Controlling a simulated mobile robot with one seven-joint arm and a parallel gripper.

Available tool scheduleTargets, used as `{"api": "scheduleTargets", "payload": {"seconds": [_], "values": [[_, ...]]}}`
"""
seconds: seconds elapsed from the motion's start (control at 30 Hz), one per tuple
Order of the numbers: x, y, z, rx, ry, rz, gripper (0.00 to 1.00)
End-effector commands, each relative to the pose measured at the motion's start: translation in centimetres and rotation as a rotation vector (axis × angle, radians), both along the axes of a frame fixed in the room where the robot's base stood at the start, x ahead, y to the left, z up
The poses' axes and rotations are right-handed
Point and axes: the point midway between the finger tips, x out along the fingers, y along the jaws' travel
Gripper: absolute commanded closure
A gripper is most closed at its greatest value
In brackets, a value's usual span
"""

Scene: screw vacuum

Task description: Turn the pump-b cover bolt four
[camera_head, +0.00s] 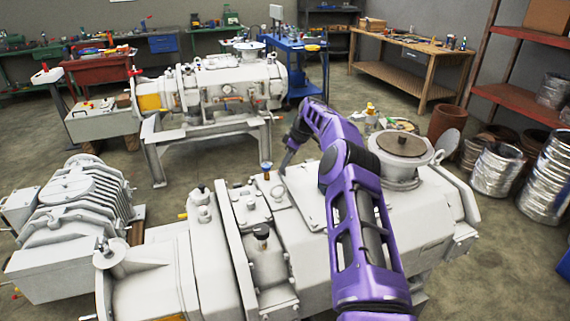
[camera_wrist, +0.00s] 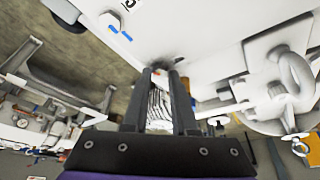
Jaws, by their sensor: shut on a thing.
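My gripper (camera_head: 286,166) is at the top of the near white pump (camera_head: 330,262), beside its raised flat cover (camera_head: 308,205), in the head view. In the wrist view, the two dark fingers of my gripper (camera_wrist: 161,72) point at the white pump surface (camera_wrist: 190,35), with a narrow gap between them. Their tips meet a small dark spot there. My gripper is shut on a cover bolt, which is mostly hidden between the tips. I cannot read a pump name or bolt number in the head view.
A blue-topped fitting (camera_head: 266,170) and a dark-capped fitting (camera_head: 261,234) stand up left of my gripper. A round flanged port (camera_head: 403,150) rises to the right of my arm. A second white pump (camera_head: 215,85) stands behind on a frame. Silver ducts (camera_head: 497,170) stand right.

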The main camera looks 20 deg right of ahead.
Motion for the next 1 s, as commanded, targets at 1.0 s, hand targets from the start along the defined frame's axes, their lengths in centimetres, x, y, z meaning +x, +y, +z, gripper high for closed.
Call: {"api": "scheduleTargets", "payload": {"seconds": [1.0], "values": [[-2.1,-2.5,7.8,-0.002,-0.001,-0.003,0.61]]}}
